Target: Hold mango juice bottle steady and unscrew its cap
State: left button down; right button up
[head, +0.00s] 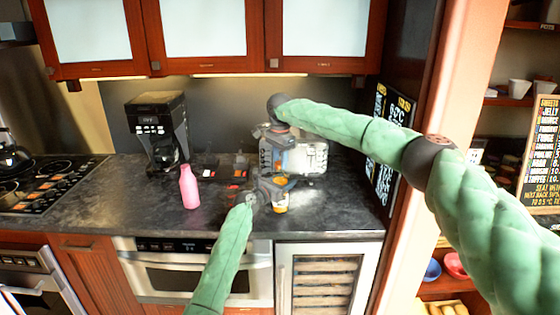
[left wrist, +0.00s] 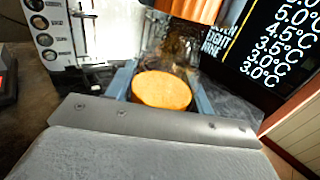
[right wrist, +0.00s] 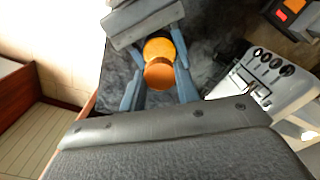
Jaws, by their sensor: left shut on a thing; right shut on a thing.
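The mango juice bottle (head: 281,204) is a small yellow-orange bottle above the dark counter. My left gripper (head: 262,199) is shut on it from the near left. In the left wrist view its flat round orange top (left wrist: 162,90) shows between the blue fingers. My right gripper (head: 279,168) reaches down from above and is shut on the orange cap (head: 281,181). The cap also shows between the right fingers in the right wrist view (right wrist: 160,73). In the left wrist view an orange piece, probably the cap, hangs above the bottle top with a gap between. The bottle's lower part is partly hidden.
A pink bottle (head: 189,187) stands on the counter (head: 110,205) to the left. A black coffee maker (head: 158,130) stands behind it. A silver machine (head: 312,158) stands close behind my grippers. A menu board (head: 388,150) is at the right. The counter's left front is clear.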

jog(key=n, duration=0.6)
jog(key=shift+w+d+r+n, duration=0.1)
jog(key=shift+w+d+n, duration=0.1)
jog(key=shift+n, duration=0.1)
jog(key=o, duration=1)
jog(key=shift+o, duration=0.4)
jog(key=shift+s+a, duration=0.1)
jog(key=shift+s, duration=0.05)
